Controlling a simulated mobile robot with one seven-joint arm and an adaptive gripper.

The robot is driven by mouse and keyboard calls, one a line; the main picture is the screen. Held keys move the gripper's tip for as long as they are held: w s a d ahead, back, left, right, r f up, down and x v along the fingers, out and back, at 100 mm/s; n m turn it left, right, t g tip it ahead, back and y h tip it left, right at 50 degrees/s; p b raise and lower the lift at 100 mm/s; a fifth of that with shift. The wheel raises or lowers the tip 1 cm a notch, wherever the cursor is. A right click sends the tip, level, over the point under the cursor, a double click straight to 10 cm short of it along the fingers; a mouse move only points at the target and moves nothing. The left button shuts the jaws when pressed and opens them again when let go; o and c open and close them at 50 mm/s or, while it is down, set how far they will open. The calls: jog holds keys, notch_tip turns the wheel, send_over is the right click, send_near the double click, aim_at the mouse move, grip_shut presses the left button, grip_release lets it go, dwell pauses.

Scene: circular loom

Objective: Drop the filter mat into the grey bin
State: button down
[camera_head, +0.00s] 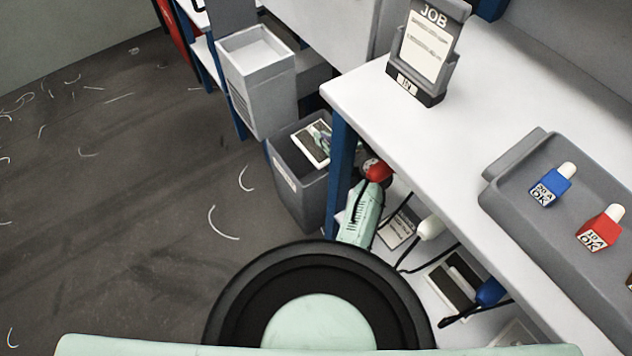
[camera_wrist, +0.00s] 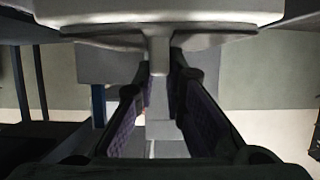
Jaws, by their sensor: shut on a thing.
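The grey bin (camera_head: 298,189) stands on the floor beyond the near bench leg in the head view, with its mouth open upward. In the wrist view my gripper (camera_wrist: 162,88) has its two dark, purple-padded fingers closed on the narrow stem of a wide pale slab, which I take for the filter mat (camera_wrist: 160,20). In the head view a white-framed panel with a dark middle (camera_head: 309,146) shows at the bin's mouth. I cannot tell whether it is the held piece or lies in the bin. My fingers are not clear in the head view.
A light grey box (camera_head: 262,90) is above and behind the bin. Open floor lies left, with loose strands.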

jog(key=shift+f, duration=0.35)
jog(key=c, duration=1.6)
grip_release()
jog(key=v, duration=1.2)
jog(key=shift+d+f, duration=0.1)
